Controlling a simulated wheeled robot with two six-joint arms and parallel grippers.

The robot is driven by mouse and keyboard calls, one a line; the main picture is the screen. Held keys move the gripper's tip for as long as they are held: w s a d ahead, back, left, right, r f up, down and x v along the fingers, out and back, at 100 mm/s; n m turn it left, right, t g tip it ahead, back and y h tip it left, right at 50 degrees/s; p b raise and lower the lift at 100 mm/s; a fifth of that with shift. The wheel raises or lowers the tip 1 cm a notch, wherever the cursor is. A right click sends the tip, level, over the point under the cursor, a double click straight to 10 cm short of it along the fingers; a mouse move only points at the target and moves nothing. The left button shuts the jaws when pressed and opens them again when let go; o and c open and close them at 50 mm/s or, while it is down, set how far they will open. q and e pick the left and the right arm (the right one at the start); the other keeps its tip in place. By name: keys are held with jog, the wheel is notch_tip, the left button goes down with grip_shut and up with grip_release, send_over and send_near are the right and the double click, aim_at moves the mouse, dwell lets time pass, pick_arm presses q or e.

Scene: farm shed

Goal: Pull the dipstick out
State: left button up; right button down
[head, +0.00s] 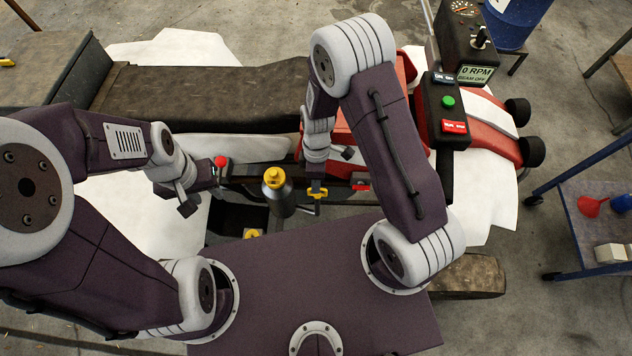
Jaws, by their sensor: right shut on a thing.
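A yellow T-shaped handle (317,194), which looks like the dipstick's grip, shows beside the red machine's body. My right gripper (317,184) is above it and shut on it. Any rod below the handle is hidden or too small to make out, so I cannot tell how far it is out. My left gripper (213,178) is at the left, close to a red knob (221,161) on a dark base. Whether it touches the knob, and whether its fingers are open, I cannot tell.
A dark bottle with a yellow cap (275,178) stands between my grippers. A control box (447,105) has green and red buttons; a gauge box (474,45) reads "0 RPM". A blue-framed cart (590,240) with a red funnel (592,206) stands right.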

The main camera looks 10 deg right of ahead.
notch_tip(320, 180, up, 8)
jog(key=p, duration=0.5)
jog(key=shift+r, duration=0.2)
jog(key=c, duration=1.5)
grip_release()
jog(key=r, duration=0.3)
jog(key=w+r, duration=0.1)
jog(key=r, duration=0.5)
jog(key=shift+w+d+p, duration=0.2)
jog(key=shift+w+p, duration=0.2)
jog(key=shift+f, duration=0.1)
